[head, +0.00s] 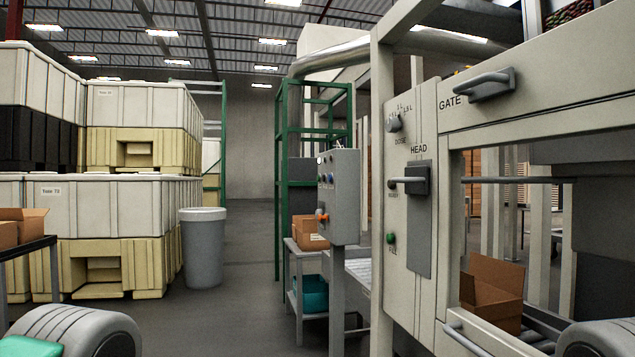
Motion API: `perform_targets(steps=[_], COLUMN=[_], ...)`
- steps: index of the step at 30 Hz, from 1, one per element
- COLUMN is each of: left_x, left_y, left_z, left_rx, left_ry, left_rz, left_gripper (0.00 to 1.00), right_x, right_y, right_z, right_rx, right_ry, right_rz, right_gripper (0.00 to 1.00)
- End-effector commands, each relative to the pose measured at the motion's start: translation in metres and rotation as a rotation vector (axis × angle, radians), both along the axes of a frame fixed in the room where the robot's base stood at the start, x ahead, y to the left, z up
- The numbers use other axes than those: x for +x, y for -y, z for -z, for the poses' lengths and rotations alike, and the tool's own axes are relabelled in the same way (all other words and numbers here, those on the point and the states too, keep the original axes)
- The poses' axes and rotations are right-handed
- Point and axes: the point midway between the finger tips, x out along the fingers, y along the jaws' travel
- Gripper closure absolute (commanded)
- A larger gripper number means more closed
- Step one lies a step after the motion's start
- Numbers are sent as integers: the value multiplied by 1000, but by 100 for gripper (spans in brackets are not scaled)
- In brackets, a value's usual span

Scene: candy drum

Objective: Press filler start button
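The filler machine (455,120) is a pale grey frame on the right of the head view. Its front panel carries a green round button (391,238) low on the left, with a small label under it that is hard to read. Above it are a small dark button or lamp (392,184), a HEAD lever handle (408,180) on a dark plate and a DOSE knob (394,123). A GATE handle (487,84) is at the upper right. Nothing touches the green button. Neither gripper shows; only grey rounded parts, likely of my arms, show at the bottom corners.
A grey control box (343,195) with small buttons and an orange knob stands left of the panel. An open carton (492,293) sits inside the machine. A grey bin (203,248) and stacked totes (110,235) are on the left. The middle floor is clear.

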Motion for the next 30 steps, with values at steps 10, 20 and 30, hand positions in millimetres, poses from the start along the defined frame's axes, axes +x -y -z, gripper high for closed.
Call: perform_targets(steps=[10,20,30], left_x=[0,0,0], left_y=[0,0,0], left_z=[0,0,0], left_rx=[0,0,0], left_ry=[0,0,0], left_rz=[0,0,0], left_gripper=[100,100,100], right_x=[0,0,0], right_y=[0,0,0], right_z=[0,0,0], right_rx=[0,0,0], right_ry=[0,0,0], right_rz=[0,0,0], right_gripper=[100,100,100])
